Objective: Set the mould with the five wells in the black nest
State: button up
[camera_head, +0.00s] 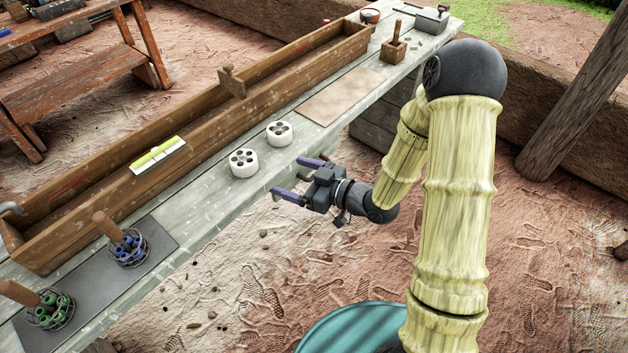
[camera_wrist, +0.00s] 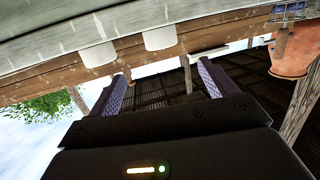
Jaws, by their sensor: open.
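Two white round moulds with dark wells stand upright on the grey plank bench: a nearer mould (camera_head: 243,163) and a farther mould (camera_head: 279,133). I cannot count their wells surely at this size. Two white moulds also show in the wrist view, one at the middle (camera_wrist: 160,36) and one to its left (camera_wrist: 97,53). My gripper (camera_head: 286,176) is open and empty, with purple fingers, just off the bench edge and apart from both moulds. Its fingers also show in the wrist view (camera_wrist: 162,88). I cannot make out the black nest surely.
A long wooden trough (camera_head: 100,212) runs along the bench, with a yellow-green level (camera_head: 157,155) on it. A dark mat (camera_head: 165,241) bears wire holders of blue pieces (camera_head: 129,248) and green pieces (camera_head: 49,309). A tan board (camera_head: 340,96) lies beyond the moulds.

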jog(key=d+f+m+h, duration=0.1)
jog(key=d+m+h, duration=0.4)
jog(key=d+h, duration=0.7)
jog(key=s+d+r+m+g+h, duration=0.1)
jog(key=s+d+r+m+g, duration=0.1)
jog(key=s, duration=0.4)
jog(key=s+d+r+m+g+h, duration=0.1)
jog(key=s+d+r+m+g, duration=0.1)
jog(key=s+d+m, duration=0.3)
jog(key=shift+s+g, duration=0.6)
jog(key=shift+s, duration=0.1)
jog(key=shift+o, duration=0.5)
jog(key=shift+d, duration=0.1)
